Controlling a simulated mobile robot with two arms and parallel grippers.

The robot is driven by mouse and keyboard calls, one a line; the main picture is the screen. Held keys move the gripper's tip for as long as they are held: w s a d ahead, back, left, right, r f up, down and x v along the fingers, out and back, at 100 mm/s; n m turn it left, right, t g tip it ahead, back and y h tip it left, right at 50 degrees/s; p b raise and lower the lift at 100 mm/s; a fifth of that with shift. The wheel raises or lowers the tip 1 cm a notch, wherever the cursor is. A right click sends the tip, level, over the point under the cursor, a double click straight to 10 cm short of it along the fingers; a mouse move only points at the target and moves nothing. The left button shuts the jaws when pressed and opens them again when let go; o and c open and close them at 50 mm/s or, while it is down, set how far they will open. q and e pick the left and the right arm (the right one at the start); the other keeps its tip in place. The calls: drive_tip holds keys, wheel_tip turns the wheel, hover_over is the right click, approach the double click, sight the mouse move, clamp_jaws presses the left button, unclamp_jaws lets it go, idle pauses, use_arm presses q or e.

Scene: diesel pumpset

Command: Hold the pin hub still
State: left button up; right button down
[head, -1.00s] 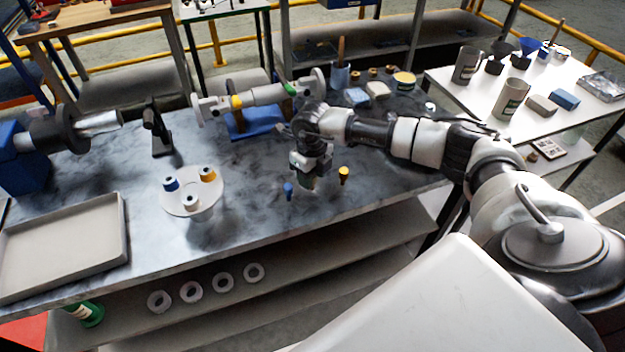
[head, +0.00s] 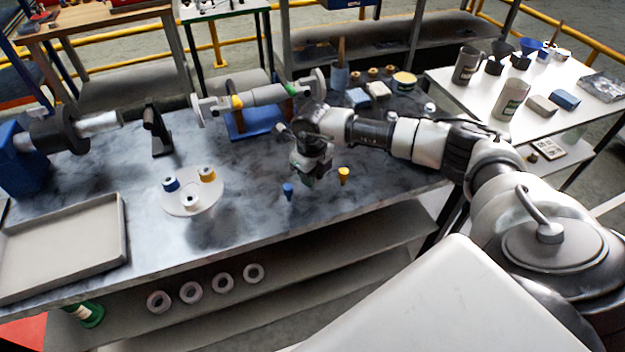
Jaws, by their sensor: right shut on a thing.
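A round white disc (head: 179,206) stands raised at the middle of the grey bench and carries three upright collars, one blue, one yellow and one white. It may be the pin hub; I cannot be sure. My right gripper (head: 308,180) points down over the bench, to the right of the disc and apart from it. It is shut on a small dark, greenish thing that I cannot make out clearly. A small blue peg (head: 288,190) is left of the gripper and a yellow peg (head: 344,174) is to its right. My left gripper is out of view.
A shallow grey tray (head: 122,238) lies at the bench's left front. A shaft with a dark flange (head: 72,130) and a black stand (head: 158,128) are behind it. A pale shaft assembly (head: 265,97) rests on a blue support behind my right gripper.

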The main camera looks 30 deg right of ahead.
drive_tip(key=shift+r+p, duration=1.15)
drive_tip(key=shift+r, duration=0.65)
